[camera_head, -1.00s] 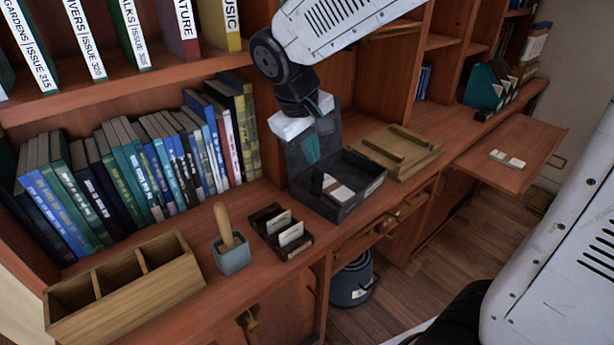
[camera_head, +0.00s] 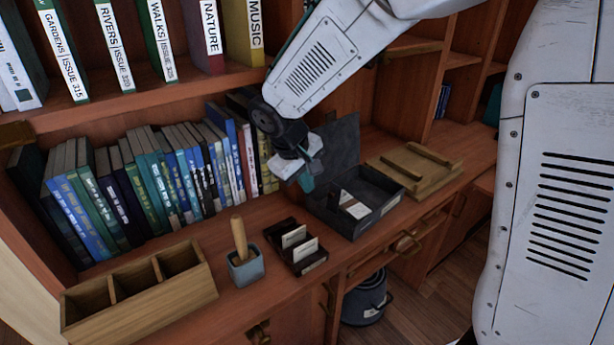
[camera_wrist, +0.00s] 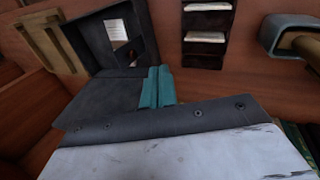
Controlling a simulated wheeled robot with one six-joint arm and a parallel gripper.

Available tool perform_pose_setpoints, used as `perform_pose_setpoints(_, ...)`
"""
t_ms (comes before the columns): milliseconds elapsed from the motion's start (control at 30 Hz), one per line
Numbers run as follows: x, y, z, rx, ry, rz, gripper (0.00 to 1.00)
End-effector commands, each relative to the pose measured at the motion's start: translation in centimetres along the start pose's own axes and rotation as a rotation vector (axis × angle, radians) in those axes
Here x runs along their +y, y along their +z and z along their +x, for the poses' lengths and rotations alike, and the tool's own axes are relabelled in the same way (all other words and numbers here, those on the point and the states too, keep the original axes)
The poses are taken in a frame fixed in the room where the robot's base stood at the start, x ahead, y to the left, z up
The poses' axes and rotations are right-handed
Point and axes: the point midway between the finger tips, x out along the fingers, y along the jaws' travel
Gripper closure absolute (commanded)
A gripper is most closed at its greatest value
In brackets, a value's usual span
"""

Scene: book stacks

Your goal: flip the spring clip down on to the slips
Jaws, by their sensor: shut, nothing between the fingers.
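A dark grey box (camera_head: 380,219) stands on the wooden counter with its lid (camera_head: 341,152) raised at the back. White slips (camera_head: 349,199) lie inside; they also show in the wrist view (camera_wrist: 116,30). A small brownish piece (camera_head: 357,210) lies by the slips and may be the spring clip; its position is too small to tell. My gripper (camera_head: 306,183) is at the left side of the box, near the raised lid. In the wrist view its teal fingers (camera_wrist: 157,74) are together and empty, beside the lid (camera_wrist: 105,100).
A dark holder with cards (camera_head: 297,247), a pot with a wooden handle (camera_head: 245,268) and a wooden organiser (camera_head: 140,302) stand left of the box. A wooden board (camera_head: 420,172) lies to its right. Books (camera_head: 150,180) line the back. A bucket (camera_head: 367,298) stands below.

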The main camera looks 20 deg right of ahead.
Motion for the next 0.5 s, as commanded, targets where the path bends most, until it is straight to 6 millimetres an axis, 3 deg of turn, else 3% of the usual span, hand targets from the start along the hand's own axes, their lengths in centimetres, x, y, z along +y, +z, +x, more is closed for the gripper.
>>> perform_pose_setpoints(267,0.0,0.1,6.2,-0.005,-0.001,0.0,1.0)
perform_pose_setpoints(500,2.9,0.1,7.5,-0.002,-0.001,0.004,1.0)
